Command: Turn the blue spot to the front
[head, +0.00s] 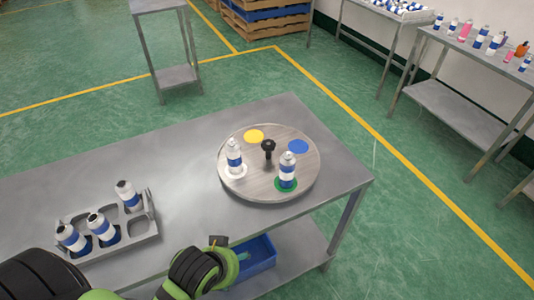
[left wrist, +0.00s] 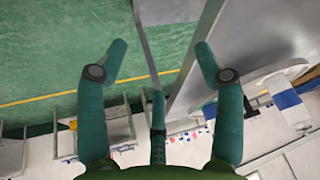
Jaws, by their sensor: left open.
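A round grey turntable (head: 268,163) lies on the table, with a black knob (head: 268,146) at its centre. Its blue spot (head: 298,146) is bare at the back right, and its yellow spot (head: 254,136) is bare at the back left. A white-and-blue can (head: 234,157) stands on the white spot (head: 232,174) at the front left. Another can (head: 287,170) stands on the green spot (head: 285,186) at the front right. My left gripper (head: 220,242) is by the table's front edge, apart from the turntable. In the left wrist view its fingers (left wrist: 161,50) are spread and empty. My right gripper is out of view.
A grey rack (head: 140,234) with three cans stands at the table's left. A blue bin (head: 258,262) sits on the lower shelf. The tabletop between rack and turntable is clear. Side tables (head: 455,97) with bottles stand at the back right.

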